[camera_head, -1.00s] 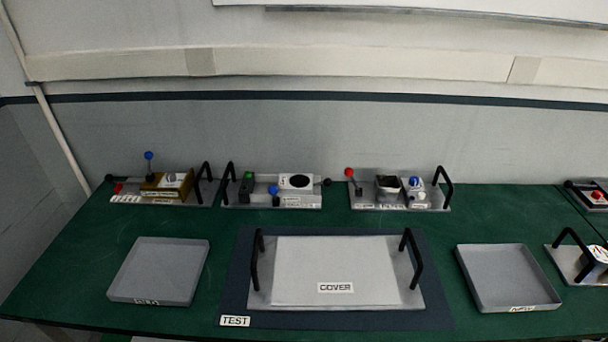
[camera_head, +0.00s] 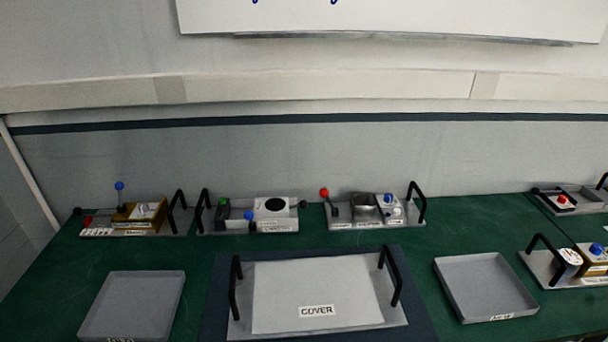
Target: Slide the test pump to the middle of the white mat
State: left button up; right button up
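No label in view reads as test pump, and I cannot tell which device is the pump. Three small modules stand along the back of the green table: one with a brown-gold block (camera_head: 139,219), one with a black disc on a white block (camera_head: 276,208), and one with a red-knobbed lever and a grey cup (camera_head: 364,207). Another module with a blue knob (camera_head: 597,249) is cut off at the right edge. I see no plain white mat; a pale plate labelled COVER (camera_head: 317,275) lies on a dark mat (camera_head: 415,292). Neither gripper shows.
A grey tray (camera_head: 130,308) is at front left, and another grey tray (camera_head: 486,291) is right of the cover plate. A module with a red button (camera_head: 563,200) sits at far right. Black handles stand up on the modules and cover plate. Green tabletop (camera_head: 470,228) is bare between them.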

aim_at(552, 269)
jog(key=z, duration=1.7)
jog(key=i+l, duration=1.35)
jog(key=l, duration=0.3)
jog(key=i+l, duration=1.35)
jog(key=l, duration=0.3)
